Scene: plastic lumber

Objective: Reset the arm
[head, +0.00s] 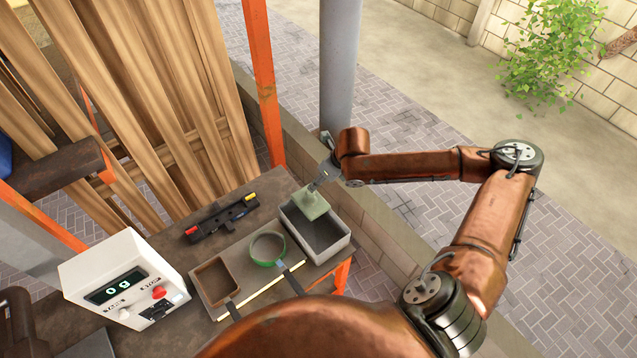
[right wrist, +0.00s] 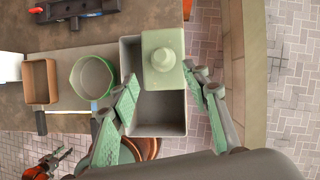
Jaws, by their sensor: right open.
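My right gripper (head: 325,176) is at the back of the workbench, above a pale green bottle-like block (head: 310,203) with a rounded knob on top. In the right wrist view my right gripper (right wrist: 163,100) is open, its green-padded fingers spread wide and nothing between them. The green block (right wrist: 162,60) lies beyond the fingertips, at the back part of a grey bin (head: 337,245), which also shows in the right wrist view (right wrist: 160,115). I cannot tell how deep the block sits. A small orange and dark gripper, likely my left gripper (right wrist: 60,160), shows at the lower left of the right wrist view.
A green round pan (head: 266,248) and a brown square pan (head: 215,281) sit left of the bin. A black tool (head: 222,218) lies behind them. A white box with a display (head: 124,279) stands at left. Wooden planks (head: 150,90) lean behind the bench; a grey post (head: 338,65) stands nearby.

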